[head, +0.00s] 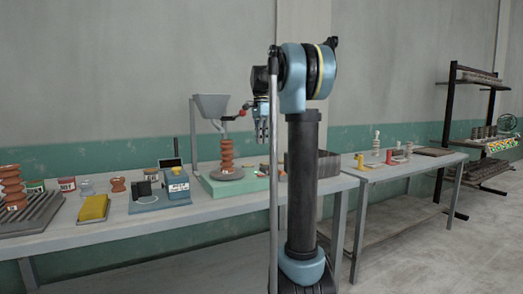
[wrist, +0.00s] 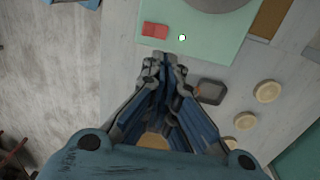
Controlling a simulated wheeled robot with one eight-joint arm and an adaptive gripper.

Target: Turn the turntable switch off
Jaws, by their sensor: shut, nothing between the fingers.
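The turntable's pale green base (head: 214,186) stands on the long grey table in the head view, with a brown ribbed clay piece (head: 227,155) on its round plate. In the wrist view the base (wrist: 215,55) fills the top middle, and the grey plate (wrist: 195,3) shows at the top edge. A red switch (wrist: 155,30) sits on the base near its left edge; which way it is set I cannot tell. A small white spot (wrist: 182,37) lies right of it. My gripper (wrist: 165,62) is shut and empty, its tips appearing just below the switch; it also shows in the head view (head: 262,139).
A small dark square dish (wrist: 211,92) and several cream discs (wrist: 268,91) lie right of my gripper. A grey hopper (head: 211,105) stands behind the turntable. A blue box (head: 177,186) and yellow block (head: 93,207) stand to the left. A second table (head: 385,172) is at right.

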